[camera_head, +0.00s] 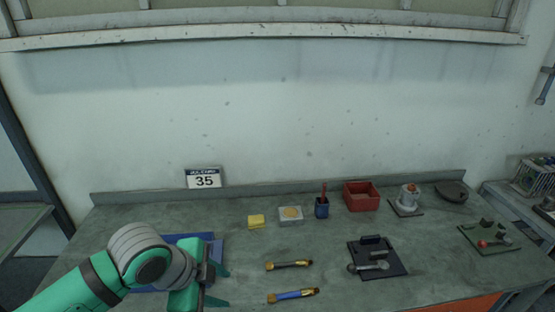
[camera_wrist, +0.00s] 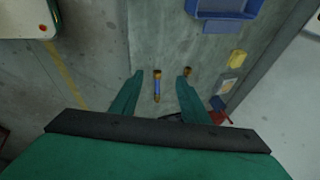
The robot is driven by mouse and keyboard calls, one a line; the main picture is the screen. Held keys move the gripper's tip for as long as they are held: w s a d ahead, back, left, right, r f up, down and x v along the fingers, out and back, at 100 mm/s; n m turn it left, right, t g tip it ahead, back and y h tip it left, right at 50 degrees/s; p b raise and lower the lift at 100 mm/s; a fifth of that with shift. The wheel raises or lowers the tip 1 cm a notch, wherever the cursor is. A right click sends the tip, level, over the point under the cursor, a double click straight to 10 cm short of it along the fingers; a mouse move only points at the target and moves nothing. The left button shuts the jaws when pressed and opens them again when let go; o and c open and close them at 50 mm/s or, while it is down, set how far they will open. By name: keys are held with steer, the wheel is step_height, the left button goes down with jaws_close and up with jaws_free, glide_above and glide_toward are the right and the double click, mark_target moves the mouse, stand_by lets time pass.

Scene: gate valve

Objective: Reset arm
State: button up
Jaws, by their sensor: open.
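My gripper (camera_head: 222,286) is green and sits at the lower left in the head view, above the workbench (camera_head: 230,255) and in front of a blue tray (camera_head: 217,246). Its two fingers are apart with nothing held between them. In the wrist view the gripper (camera_wrist: 161,77) is also open and empty. A blue-and-gold rod-like tool (camera_wrist: 157,90) shows between the fingers, on the surface well beyond them. My arm hides much of the tray in the head view.
A black-and-gold tool (camera_head: 289,265) and the blue-and-gold tool (camera_head: 293,296) lie right of my gripper. Farther right are a black plate with parts (camera_head: 396,268), a red bin (camera_head: 361,203) and a grey valve-like piece (camera_head: 409,195). A yellow block (camera_head: 256,221) stands near the wall.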

steer(key=w+d+r+n+t+h, duration=0.4)
steer(key=w+d+r+t+h, duration=0.15)
steer(key=d+r, duration=0.45)
steer(key=w+d+r+n+t+h, duration=0.35)
steer(key=d+r+t, duration=0.35)
steer(key=d, duration=0.5)
steer(key=s+a+f+n+t+y, duration=0.1)
steer(key=s+a+f+n+y, duration=0.1)
steer(key=s+f+n+y, duration=0.45)
steer(key=s+a+f+n+t+y, duration=0.15)
steer(key=f+n, duration=0.25)
steer(key=f, duration=0.6)
steer(key=s+a+f+n+y, duration=0.1)
steer(key=s+f+n+y, duration=0.4)
steer(key=f, duration=0.4)
steer(key=s+a+f+m+g, duration=0.2)
steer(key=s+f, duration=0.3)
steer(key=s, duration=0.7)
steer(key=s+a+f+m+g, duration=0.1)
steer(key=s+f, duration=0.4)
steer(key=s, duration=0.7)
steer(key=shift+s+a+m+g+h, duration=0.35)
steer(key=shift+a+m, duration=0.4)
steer(key=shift+m, duration=0.25)
